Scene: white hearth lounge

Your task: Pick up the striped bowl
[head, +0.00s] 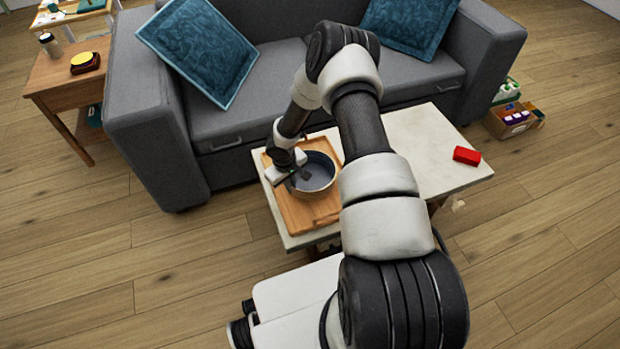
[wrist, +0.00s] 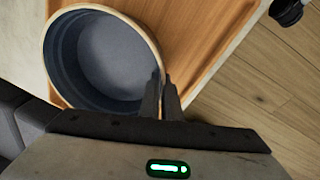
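The striped bowl (head: 318,183) is round, with a blue-grey inside and a pale rim. It sits upright on a wooden tray (head: 292,219) on the coffee table. In the wrist view the bowl (wrist: 110,55) fills the upper left; its outer stripes are hardly visible. My gripper (head: 298,180) is at the bowl's left side in the head view. In the wrist view my gripper (wrist: 163,80) has its two fingers close together, one inside the bowl and one outside, with the rim pinched between them. I see no clear gap between bowl and tray.
The pale coffee table (head: 420,150) has a red block (head: 466,156) at its right end. A grey sofa (head: 270,90) with blue cushions stands behind. A wooden side table (head: 62,75) is at left. A cardboard box (head: 515,122) lies on the floor at right.

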